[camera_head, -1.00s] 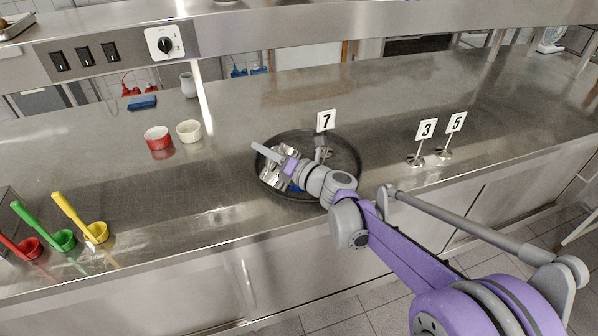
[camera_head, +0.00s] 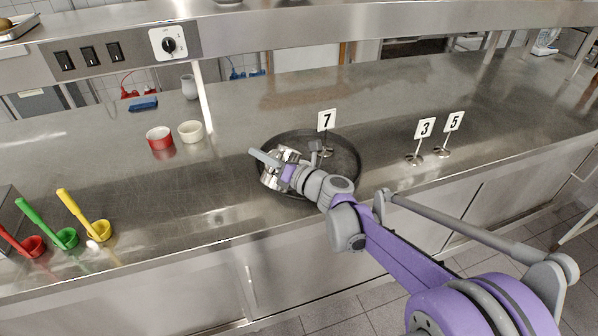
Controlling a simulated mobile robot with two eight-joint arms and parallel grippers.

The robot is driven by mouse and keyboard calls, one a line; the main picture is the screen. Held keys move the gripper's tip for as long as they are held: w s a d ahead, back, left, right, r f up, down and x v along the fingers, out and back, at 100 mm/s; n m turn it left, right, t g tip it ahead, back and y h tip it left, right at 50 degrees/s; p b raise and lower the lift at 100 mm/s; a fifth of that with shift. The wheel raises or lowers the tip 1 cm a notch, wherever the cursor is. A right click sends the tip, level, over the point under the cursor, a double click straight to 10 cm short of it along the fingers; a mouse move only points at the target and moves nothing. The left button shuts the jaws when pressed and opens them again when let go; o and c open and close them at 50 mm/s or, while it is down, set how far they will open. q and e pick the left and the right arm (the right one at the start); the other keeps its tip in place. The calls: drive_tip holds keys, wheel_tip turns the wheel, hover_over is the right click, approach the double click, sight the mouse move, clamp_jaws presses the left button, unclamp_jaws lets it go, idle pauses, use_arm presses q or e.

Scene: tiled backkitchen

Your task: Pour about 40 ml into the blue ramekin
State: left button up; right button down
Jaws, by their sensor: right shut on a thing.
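A shiny metal vessel (camera_head: 270,181), seemingly a jug, is at the left part of a round dark tray (camera_head: 348,158) on the steel counter. My right gripper (camera_head: 289,158) is shut on this vessel and covers much of it. I cannot tell whether the vessel touches the tray or how far it tilts, and its contents do not show. The blue ramekin is not visible now; the vessel and my right gripper cover the part of the tray where blue showed earlier. My left gripper is not in view.
A number 7 sign (camera_head: 326,121) stands at the tray. Signs 3 (camera_head: 425,128) and 5 (camera_head: 454,122) stand right. A red ramekin (camera_head: 160,139) and a cream ramekin (camera_head: 190,132) stand back left. Red, green and yellow ladles (camera_head: 99,231) are front left. The counter between is clear.

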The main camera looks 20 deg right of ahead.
drive_tip(key=shift+w+d, duration=0.15)
drive_tip(key=shift+d, duration=0.05)
drive_tip(key=shift+a, duration=0.1)
idle(0.5)
